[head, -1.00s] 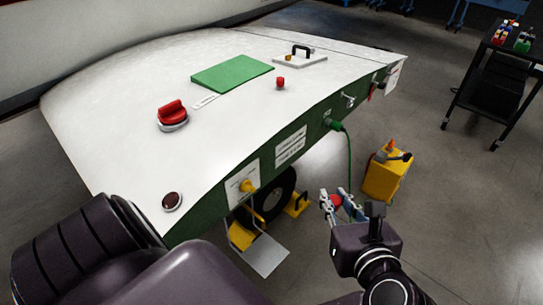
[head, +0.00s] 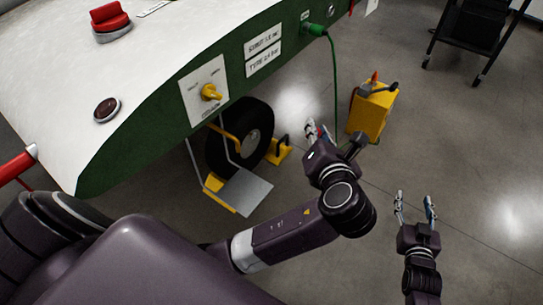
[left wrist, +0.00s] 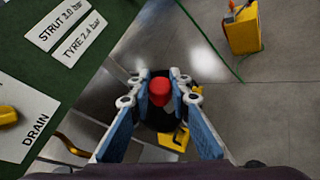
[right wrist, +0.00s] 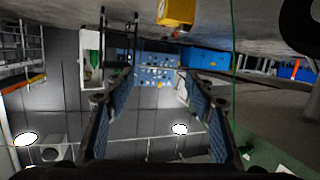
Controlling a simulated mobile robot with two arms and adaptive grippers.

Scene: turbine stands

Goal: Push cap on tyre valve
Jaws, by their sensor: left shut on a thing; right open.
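My left gripper (head: 318,130) is shut on a small red cap. The cap (left wrist: 160,91) sits between the fingertips in the left wrist view; in the head view only a bit of red shows there. The dark tyre (head: 228,158) with a grey hub stands under the green panel, left of the left gripper and apart from it in the head view. In the left wrist view part of the tyre shows behind the cap. I cannot make out the tyre's valve. My right gripper (head: 415,207) is open and empty, over free floor at the right.
Yellow chocks (head: 280,151) and a grey plate (head: 243,190) lie by the tyre. The green-edged panel with a yellow drain knob (head: 210,92) overhangs it. A yellow unit (head: 371,110) with a green cable (head: 335,75) stands behind the left gripper.

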